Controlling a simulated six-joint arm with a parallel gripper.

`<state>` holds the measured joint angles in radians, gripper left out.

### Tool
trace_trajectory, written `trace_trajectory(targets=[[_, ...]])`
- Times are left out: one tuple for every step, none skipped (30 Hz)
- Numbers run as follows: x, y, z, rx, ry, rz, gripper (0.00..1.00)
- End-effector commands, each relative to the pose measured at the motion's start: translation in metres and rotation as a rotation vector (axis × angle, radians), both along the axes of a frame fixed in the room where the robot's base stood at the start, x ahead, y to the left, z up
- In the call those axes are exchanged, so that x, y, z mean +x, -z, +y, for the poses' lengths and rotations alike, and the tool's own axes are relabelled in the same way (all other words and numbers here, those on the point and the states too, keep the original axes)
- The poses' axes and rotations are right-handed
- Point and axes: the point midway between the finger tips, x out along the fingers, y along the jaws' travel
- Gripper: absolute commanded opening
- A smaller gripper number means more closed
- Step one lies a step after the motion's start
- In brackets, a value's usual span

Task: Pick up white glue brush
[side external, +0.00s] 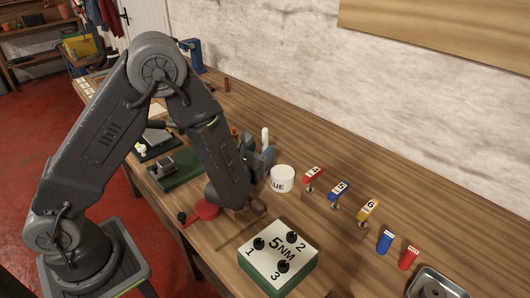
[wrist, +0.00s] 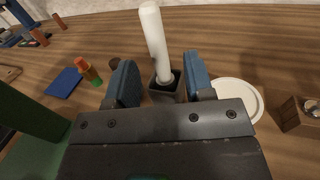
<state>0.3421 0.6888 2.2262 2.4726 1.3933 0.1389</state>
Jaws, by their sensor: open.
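The white glue brush (wrist: 154,42) stands slightly tilted in a small dark square holder (wrist: 166,92) in the wrist view. In the side external view the brush's white top (side external: 265,137) shows above my gripper, and the holder is hidden there. My gripper (wrist: 157,80) is open, with one blue finger on each side of the brush and holder in the picture. The fingers look apart from the brush; I cannot tell the exact depth between them.
A white glue pot (side external: 283,179) stands close to the right of my gripper. A green-sided box marked 5NM (side external: 278,258) is in front. Red, blue and yellow numbered handles (side external: 339,190) stand to the right. A green block (wrist: 28,115) is at left in the wrist view.

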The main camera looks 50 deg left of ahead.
Motion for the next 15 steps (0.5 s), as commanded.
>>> trace_trajectory(targets=[[0.002, 0.004, 0.001, 0.0, -0.001, 0.002, 0.48], [0.008, 0.003, 0.003, -0.001, -0.003, -0.001, 0.48], [0.015, 0.003, 0.006, -0.002, -0.003, -0.002, 0.48], [0.02, 0.003, 0.007, -0.002, -0.003, -0.002, 0.48], [0.024, 0.003, 0.009, -0.001, -0.004, -0.001, 0.48], [0.03, 0.003, 0.011, 0.0, -0.004, 0.0, 0.48], [0.034, 0.003, 0.012, 0.0, -0.003, 0.0, 0.48], [0.037, 0.003, 0.013, 0.0, -0.003, 0.0, 0.48], [0.041, 0.003, 0.014, 0.0, -0.003, 0.001, 0.48], [0.043, 0.003, 0.015, 0.0, -0.003, 0.001, 0.48], [0.045, 0.003, 0.015, 0.0, -0.002, 0.001, 0.48], [0.047, 0.003, 0.016, 0.0, -0.002, 0.001, 0.48], [0.047, 0.003, 0.016, 0.001, -0.002, 0.001, 0.48], [0.048, 0.003, 0.016, 0.001, -0.001, 0.001, 0.48], [0.048, 0.003, 0.016, 0.001, -0.001, 0.001, 0.48]])
